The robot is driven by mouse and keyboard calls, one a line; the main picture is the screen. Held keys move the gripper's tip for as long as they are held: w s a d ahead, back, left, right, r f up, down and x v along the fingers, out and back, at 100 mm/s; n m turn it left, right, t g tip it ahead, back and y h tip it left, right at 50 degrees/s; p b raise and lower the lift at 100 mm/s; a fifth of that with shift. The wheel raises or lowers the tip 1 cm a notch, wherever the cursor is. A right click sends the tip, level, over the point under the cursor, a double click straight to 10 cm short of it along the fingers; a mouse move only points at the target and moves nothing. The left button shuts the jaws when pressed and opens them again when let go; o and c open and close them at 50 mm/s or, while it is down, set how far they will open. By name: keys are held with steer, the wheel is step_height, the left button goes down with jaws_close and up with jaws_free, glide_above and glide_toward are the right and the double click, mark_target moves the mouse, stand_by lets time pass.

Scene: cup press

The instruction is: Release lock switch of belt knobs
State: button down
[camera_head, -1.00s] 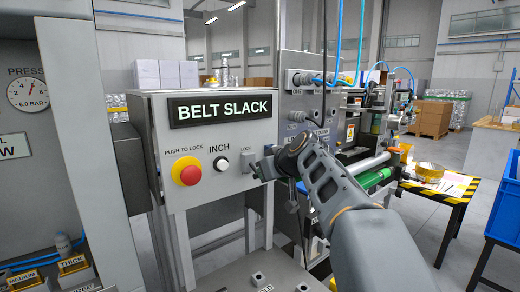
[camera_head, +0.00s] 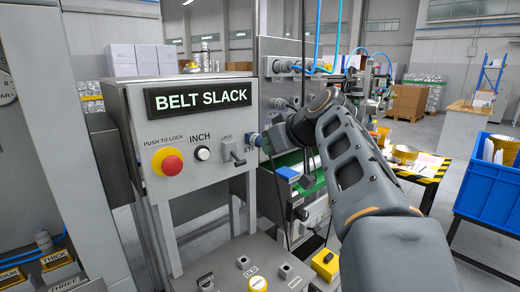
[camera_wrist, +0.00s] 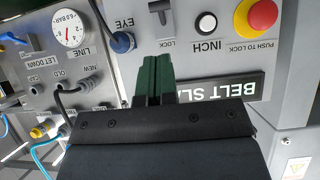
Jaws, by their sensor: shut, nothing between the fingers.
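The lock switch (camera_head: 236,157) is a small grey lever on a plate labelled LOCK, at the right side of the control panel under the BELT SLACK sign (camera_head: 198,95). In the head view its tip points down and to the right. It also shows upside down at the top of the wrist view (camera_wrist: 163,13). My gripper (camera_head: 276,137) is to the right of the switch and apart from it, partly hidden by my own wrist. In the wrist view its dark green fingers (camera_wrist: 153,72) are together and empty, below the switch in the picture. No belt knobs are clearly identifiable.
The red push-to-lock button (camera_head: 170,164) and white INCH button (camera_head: 202,153) sit left of the switch. A blue EYE connector (camera_head: 252,139) is close beside it on the right. A lower panel (camera_head: 215,265) with several switches lies below. A blue crate (camera_head: 490,225) stands far right.

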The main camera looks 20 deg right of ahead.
steer(key=shift+v, duration=0.9)
steer(key=shift+f, duration=0.1)
